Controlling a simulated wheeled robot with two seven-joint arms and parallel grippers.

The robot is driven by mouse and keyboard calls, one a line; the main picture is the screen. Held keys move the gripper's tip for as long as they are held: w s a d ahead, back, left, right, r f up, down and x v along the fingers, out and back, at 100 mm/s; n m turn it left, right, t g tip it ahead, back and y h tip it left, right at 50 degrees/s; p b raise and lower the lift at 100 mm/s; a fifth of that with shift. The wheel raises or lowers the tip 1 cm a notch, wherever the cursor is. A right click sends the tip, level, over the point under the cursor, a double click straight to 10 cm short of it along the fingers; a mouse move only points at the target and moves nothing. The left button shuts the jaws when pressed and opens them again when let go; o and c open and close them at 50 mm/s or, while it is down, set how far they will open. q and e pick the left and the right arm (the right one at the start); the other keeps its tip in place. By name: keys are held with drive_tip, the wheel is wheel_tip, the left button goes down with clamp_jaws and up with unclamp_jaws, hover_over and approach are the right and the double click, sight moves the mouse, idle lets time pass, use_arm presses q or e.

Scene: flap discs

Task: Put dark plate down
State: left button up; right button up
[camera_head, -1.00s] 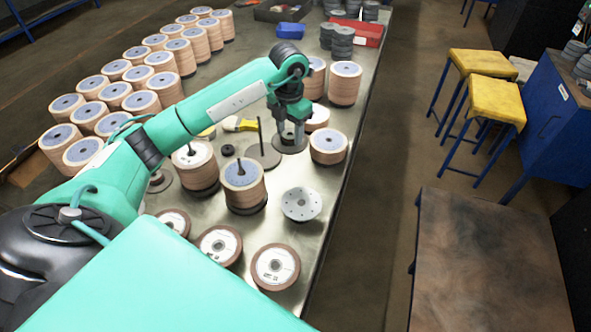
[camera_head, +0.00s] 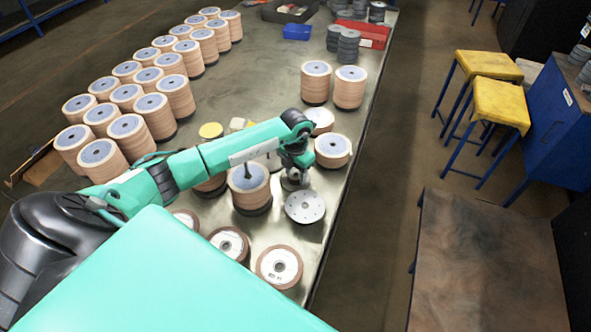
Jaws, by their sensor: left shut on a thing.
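My left gripper (camera_head: 294,178) is at the middle of the metal table and points down. It is shut on the dark plate (camera_head: 291,186), of which only a small part shows below the fingers. The plate is just behind a light grey plate with holes (camera_head: 305,207), overlapping its far edge in the picture; I cannot tell whether they touch. A stack of discs on a spindle (camera_head: 249,180) stands just left of the gripper. My right gripper is not in view.
A short disc stack (camera_head: 333,150) stands behind right of the gripper. The table's right edge is close. A blue box (camera_head: 297,32) and red box (camera_head: 362,34) lie far back.

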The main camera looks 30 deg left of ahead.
use_arm(q)
drive_tip(key=shift+f, duration=0.1)
drive_tip(key=o, duration=1.3)
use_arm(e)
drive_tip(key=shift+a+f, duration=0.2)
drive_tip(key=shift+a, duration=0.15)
